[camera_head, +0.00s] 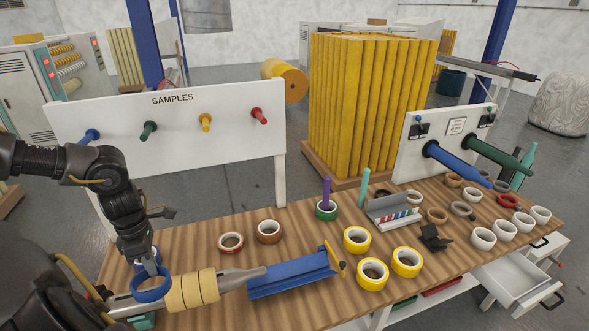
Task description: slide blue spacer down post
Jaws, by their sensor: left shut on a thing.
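My left gripper (147,268) points down at the table's left end. It is shut on a blue ring, the blue spacer (150,291), beside the left end of a grey shaft carrying tan rolls (192,290). I cannot tell whether the ring is around anything. More blue shows behind the gripper's fingers, partly hidden. Two upright posts stand farther back on the table: a purple post (326,192) with a green-edged roll (326,211) around its foot, and a bare teal post (364,187). My right gripper is not in view.
A blue trough (290,278) lies right of the tan rolls. Yellow tape rolls (357,240) and brown rolls (268,232) stand on the wooden table (225,265). A white SAMPLES board (180,150) with pegs rises behind. Several white rolls (482,238) are at right.

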